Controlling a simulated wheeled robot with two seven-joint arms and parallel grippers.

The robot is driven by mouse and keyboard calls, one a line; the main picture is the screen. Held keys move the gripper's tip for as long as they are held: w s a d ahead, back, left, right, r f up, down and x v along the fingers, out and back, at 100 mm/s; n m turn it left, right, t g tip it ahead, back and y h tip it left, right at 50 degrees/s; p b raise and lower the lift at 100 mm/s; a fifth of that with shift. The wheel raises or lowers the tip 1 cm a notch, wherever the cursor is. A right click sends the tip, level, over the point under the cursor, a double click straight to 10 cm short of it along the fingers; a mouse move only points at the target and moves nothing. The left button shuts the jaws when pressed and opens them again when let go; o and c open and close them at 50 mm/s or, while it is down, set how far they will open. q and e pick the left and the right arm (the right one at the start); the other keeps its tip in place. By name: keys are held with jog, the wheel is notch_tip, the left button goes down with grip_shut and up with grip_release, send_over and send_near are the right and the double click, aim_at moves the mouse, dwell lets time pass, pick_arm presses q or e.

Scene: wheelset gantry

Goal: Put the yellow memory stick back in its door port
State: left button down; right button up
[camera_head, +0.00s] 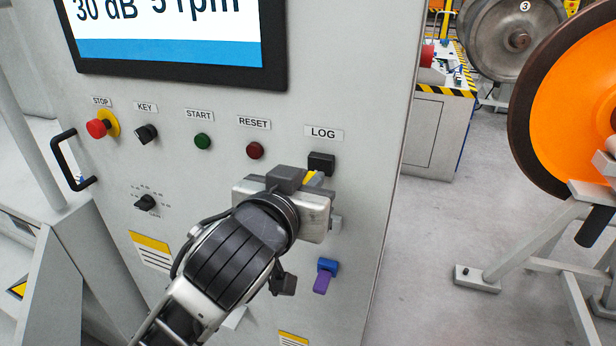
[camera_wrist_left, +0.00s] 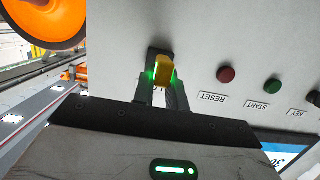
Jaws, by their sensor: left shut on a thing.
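The yellow memory stick (camera_head: 309,176) is at the black port (camera_head: 321,160) under the LOG label on the grey cabinet door. My left gripper (camera_head: 314,183) is shut on the stick, just below and left of the port, its body hiding much of the stick. In the left wrist view, the stick (camera_wrist_left: 165,68) is between the two fingers of the left gripper (camera_wrist_left: 162,78), in front of the dark port (camera_wrist_left: 155,51). I cannot tell whether the stick's end is inside the port or just short of it. My right gripper is out of view.
Red STOP (camera_head: 97,128), KEY (camera_head: 146,134), green START (camera_head: 202,141) and red RESET (camera_head: 255,150) controls are left of the port. A door handle (camera_head: 72,160) is at left; open floor lies right.

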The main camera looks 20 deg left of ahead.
pick_arm(q)
jog(key=shift+s, duration=0.9)
jog(key=shift+f, duration=0.15)
dwell(1.0)
